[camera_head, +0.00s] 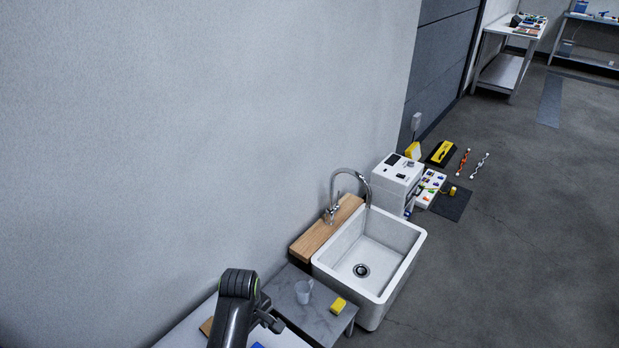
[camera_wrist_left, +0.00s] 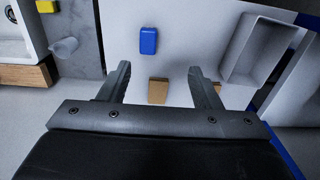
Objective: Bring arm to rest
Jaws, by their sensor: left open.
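My left gripper (camera_wrist_left: 160,70) is open in the left wrist view, its two fingers apart with nothing between the tips. A small blue block (camera_wrist_left: 148,40) lies on the white surface past the fingertips. A tan wooden block (camera_wrist_left: 158,90) shows between the fingers, lower in the picture; whether the fingers touch it cannot be told. In the head view one of my dark arms with green rings rises at the bottom edge, over the white table (camera_head: 285,340). My right gripper does not show.
A grey tray (camera_wrist_left: 258,50) stands at the right in the wrist view. A clear cup (camera_head: 303,291) and yellow sponge (camera_head: 338,305) stand on the grey side table (camera_head: 320,318). The white sink (camera_head: 402,278) with faucet (camera_head: 350,176) is beyond. Open floor (camera_head: 500,260) lies right.

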